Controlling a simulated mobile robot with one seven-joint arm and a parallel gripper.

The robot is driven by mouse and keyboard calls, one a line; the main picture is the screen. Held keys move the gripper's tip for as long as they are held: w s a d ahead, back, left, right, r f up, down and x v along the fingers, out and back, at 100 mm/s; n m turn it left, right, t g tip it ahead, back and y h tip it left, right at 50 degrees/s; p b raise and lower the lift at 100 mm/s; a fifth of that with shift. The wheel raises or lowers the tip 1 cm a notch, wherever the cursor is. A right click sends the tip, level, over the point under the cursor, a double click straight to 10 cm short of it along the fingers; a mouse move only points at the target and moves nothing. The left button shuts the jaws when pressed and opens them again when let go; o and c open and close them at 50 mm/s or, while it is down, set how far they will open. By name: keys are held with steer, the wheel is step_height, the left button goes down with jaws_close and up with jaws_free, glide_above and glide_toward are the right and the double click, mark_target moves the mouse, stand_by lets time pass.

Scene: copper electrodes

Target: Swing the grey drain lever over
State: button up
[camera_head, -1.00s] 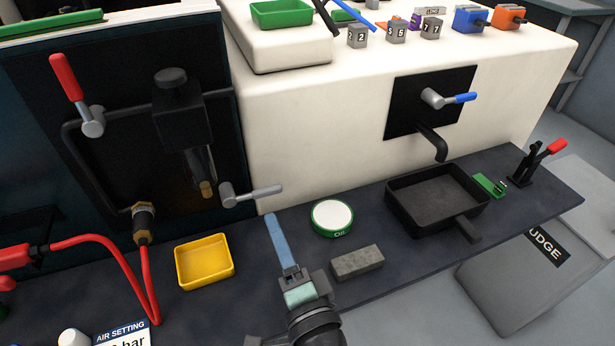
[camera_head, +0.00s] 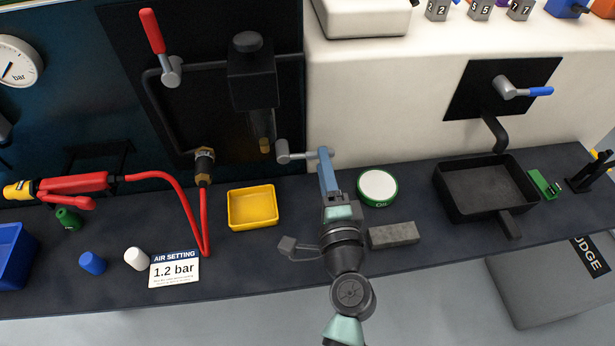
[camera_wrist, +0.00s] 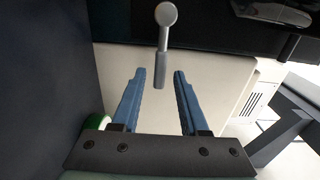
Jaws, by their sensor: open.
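The grey drain lever (camera_head: 297,157) sticks out to the right from the lower right of the dark panel, below the black filter housing (camera_head: 252,80). My gripper (camera_head: 325,156) is at the lever's free end, and its blue fingers hide part of that end. In the wrist view the lever (camera_wrist: 163,38) has its round hub at the top and its handle reaching down between the two finger tips. My gripper (camera_wrist: 158,75) is open there, with a gap on both sides of the handle. I cannot tell whether either finger touches it.
A red-handled lever (camera_head: 153,32) is higher on the panel, and a blue-handled tap (camera_head: 540,91) is at right. A yellow tray (camera_head: 253,208), a round green-and-white tin (camera_head: 377,188), a grey block (camera_head: 394,236) and a black pan (camera_head: 485,187) stand on the bench. A red hose (camera_head: 186,200) runs at left.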

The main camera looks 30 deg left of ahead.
steer(key=shift+w+a, duration=0.3)
steer(key=shift+w, duration=0.25)
steer(key=shift+w+a, duration=0.15)
steer(key=shift+w, duration=0.1)
jaws_close()
steer(key=shift+f, duration=0.1)
